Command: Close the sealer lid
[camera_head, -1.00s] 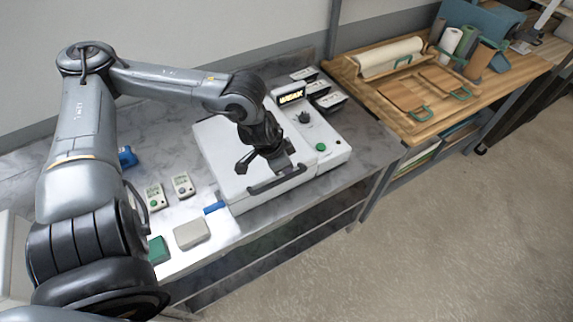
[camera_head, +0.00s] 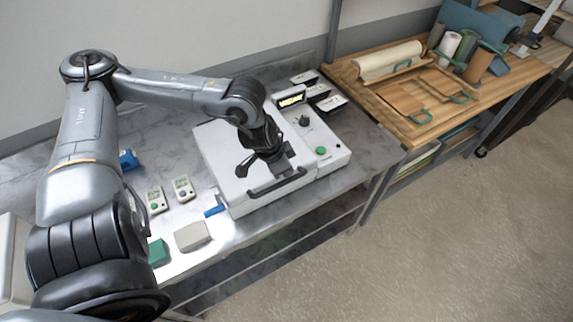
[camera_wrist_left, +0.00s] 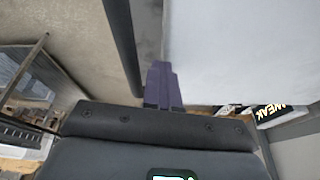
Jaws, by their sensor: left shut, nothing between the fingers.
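The white sealer (camera_head: 222,145) stands on the grey bench. Its wide white lid (camera_head: 215,165) lies flat or nearly flat on the base, with a black bar handle (camera_head: 277,184) along the front edge. My left gripper (camera_head: 280,166) is over the front part of the lid, just behind the handle; I cannot tell whether it touches. In the left wrist view its fingers (camera_wrist_left: 161,85) are together and empty, beside the pale lid surface (camera_wrist_left: 235,50) and a dark bar, likely the handle (camera_wrist_left: 123,45). My right gripper is not in view.
The sealer's control panel (camera_head: 325,135) with a green button is at its right. Two small devices (camera_head: 183,188), a green block (camera_head: 158,252), a beige block (camera_head: 192,236) and a blue item (camera_head: 129,159) lie on the bench left of it. A wooden table (camera_head: 430,130) stands right.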

